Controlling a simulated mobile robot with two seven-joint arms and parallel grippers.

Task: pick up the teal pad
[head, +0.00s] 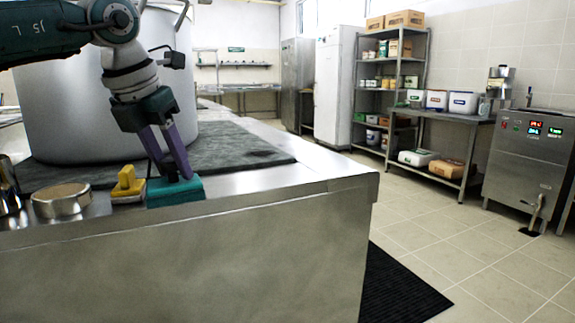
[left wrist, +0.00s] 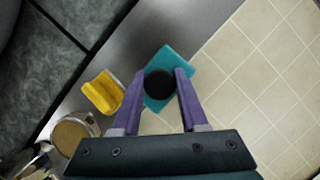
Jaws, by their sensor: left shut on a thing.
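The teal pad (head: 176,193) is at the front edge of the steel counter, right of the yellow item. Whether it rests on the counter or is slightly raised, I cannot tell. In the left wrist view the teal pad (left wrist: 178,60) has a round black knob (left wrist: 160,84) on top. My left gripper (head: 176,176), with purple fingers, points down from above and is shut on the pad by its knob. The left gripper's fingertips (left wrist: 163,76) flank the knob in the wrist view. My right gripper is not in view.
A yellow-handled item (head: 128,183) stands close left of the pad, with a round metal tin (head: 62,201) beyond it. A large stockpot (head: 65,110) stands behind on a dark slab (head: 240,147). Open floor (head: 430,215) lies right of the counter.

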